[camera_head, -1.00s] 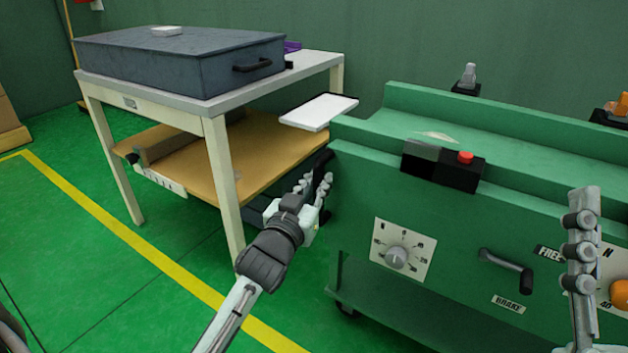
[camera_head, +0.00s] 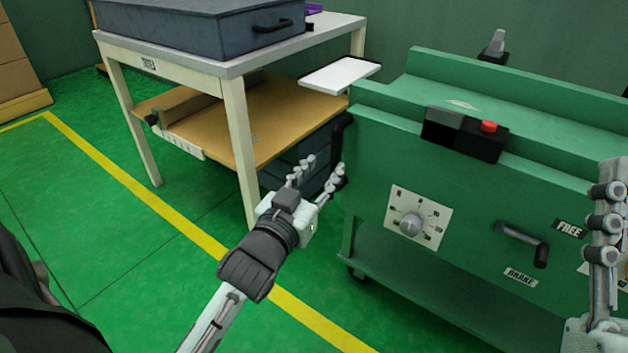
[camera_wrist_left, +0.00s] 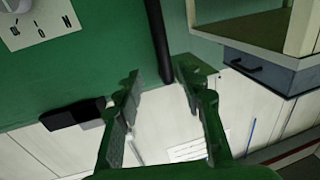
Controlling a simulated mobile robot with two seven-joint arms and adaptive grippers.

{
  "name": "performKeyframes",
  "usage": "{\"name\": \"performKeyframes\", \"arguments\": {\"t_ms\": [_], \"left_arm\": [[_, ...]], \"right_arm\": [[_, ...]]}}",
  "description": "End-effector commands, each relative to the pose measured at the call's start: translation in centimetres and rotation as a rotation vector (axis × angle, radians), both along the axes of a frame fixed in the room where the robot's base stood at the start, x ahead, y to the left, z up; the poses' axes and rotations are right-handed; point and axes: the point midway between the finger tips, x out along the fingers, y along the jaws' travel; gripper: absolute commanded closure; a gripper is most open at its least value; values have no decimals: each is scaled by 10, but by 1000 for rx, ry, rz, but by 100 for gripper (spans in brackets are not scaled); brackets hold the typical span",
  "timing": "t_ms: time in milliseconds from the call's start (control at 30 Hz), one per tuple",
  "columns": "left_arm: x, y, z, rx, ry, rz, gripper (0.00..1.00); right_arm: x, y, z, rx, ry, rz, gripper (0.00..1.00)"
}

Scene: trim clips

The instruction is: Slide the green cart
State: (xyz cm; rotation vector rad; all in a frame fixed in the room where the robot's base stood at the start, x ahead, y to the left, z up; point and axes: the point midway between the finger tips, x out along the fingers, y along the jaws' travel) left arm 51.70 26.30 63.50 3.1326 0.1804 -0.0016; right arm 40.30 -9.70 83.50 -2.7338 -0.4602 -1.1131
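The green cart (camera_head: 470,140) stands at the right in the head view, with a dial, a brake lever and a red button on it. Its black upright handle bar (camera_head: 338,142) is at its left end and also shows in the left wrist view (camera_wrist_left: 157,40). My left gripper (camera_head: 317,172) is open beside the lower end of this handle. In the left wrist view, the bar's end appears between the spread fingertips (camera_wrist_left: 160,75); contact cannot be told. My right gripper (camera_head: 607,205) is at the right edge before the cart, partly cut off, its opening unclear.
A white-topped table (camera_head: 235,62) with a grey case (camera_head: 200,28) stands to the left of the cart. A white tray (camera_head: 340,74) juts out between them. A yellow floor line (camera_head: 150,190) crosses the open green floor. Cardboard boxes (camera_head: 18,70) are at the far left.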

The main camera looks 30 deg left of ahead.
Motion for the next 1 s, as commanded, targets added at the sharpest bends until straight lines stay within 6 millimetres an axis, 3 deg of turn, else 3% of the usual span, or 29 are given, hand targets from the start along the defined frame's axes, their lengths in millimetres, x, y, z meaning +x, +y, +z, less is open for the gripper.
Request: {"name": "performKeyframes", "arguments": {"t_ms": [100, 300, 867, 1000], "left_arm": [[-20, -2, -1, -1, 3, 1, 61], [-35, -4, 0, 1, 0, 0, 61], [-36, -6, 1, 0, -4, -4, 61], [-33, -31, 23, 0, -81, -72, 61]], "right_arm": [[0, 0, 0, 0, 0, 0, 60], [0, 0, 0, 0, 0, 0, 60], [0, 0, 0, 0, 0, 0, 60], [0, 0, 0, 0, 0, 0, 60]]}}
